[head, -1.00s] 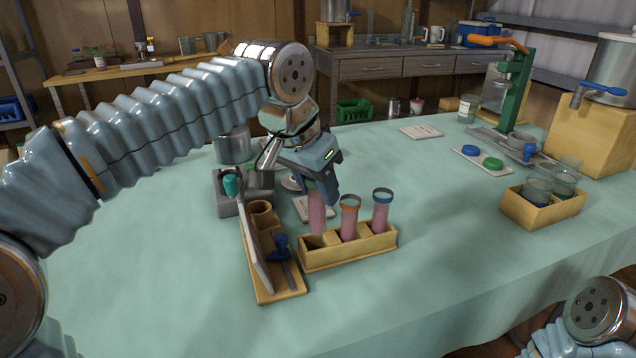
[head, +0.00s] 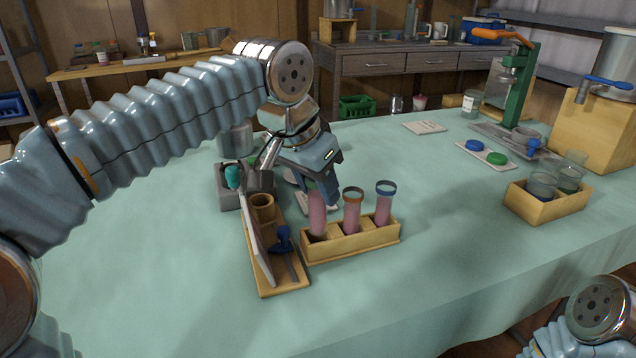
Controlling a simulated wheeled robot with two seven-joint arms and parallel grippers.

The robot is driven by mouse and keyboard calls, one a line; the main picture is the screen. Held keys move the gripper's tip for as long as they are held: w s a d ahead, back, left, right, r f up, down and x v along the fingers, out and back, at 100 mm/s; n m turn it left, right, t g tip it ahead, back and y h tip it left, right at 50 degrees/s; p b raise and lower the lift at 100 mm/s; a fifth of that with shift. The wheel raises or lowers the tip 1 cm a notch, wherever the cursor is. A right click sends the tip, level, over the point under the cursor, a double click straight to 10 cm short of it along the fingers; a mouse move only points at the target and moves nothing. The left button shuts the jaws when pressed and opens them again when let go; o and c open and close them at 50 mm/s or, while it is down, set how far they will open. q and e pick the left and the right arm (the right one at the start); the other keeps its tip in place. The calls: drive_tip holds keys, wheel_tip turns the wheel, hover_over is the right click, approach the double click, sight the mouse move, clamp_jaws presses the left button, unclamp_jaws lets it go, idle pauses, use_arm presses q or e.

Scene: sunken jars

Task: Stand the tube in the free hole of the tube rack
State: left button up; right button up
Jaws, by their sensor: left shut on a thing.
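The wooden tube rack (head: 352,247) stands on the green cloth at the middle of the table. Two pink tubes, one with an orange rim (head: 352,214) and one with a blue rim (head: 384,208), stand upright in its middle and right holes. My left gripper (head: 322,188) is above the rack's left end, shut on a third pink tube (head: 317,216). This tube is upright, and its lower end is at the left hole, seemingly just inside it. Its top is hidden by the gripper. My right gripper is out of view; only part of that arm shows at the lower right.
A wooden stand (head: 278,280) with a blue-handled tool and a tilted panel sits close to the rack's left. A grey block (head: 228,196) is behind it. A wooden box with glass jars (head: 540,208) stands at right. The cloth between rack and box is clear.

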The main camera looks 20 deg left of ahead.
sight(318, 207)
use_arm(q)
drive_tip(key=shift+f+b, duration=0.45)
drive_tip(key=shift+f, duration=0.2)
drive_tip(key=shift+f, duration=0.25)
drive_tip(key=shift+f+b, duration=0.85)
drive_tip(key=shift+f, duration=0.05)
drive_tip(key=shift+f, duration=0.15)
drive_tip(key=shift+f, duration=0.25)
drive_tip(key=o, duration=1.2)
drive_tip(key=shift+o, duration=0.2)
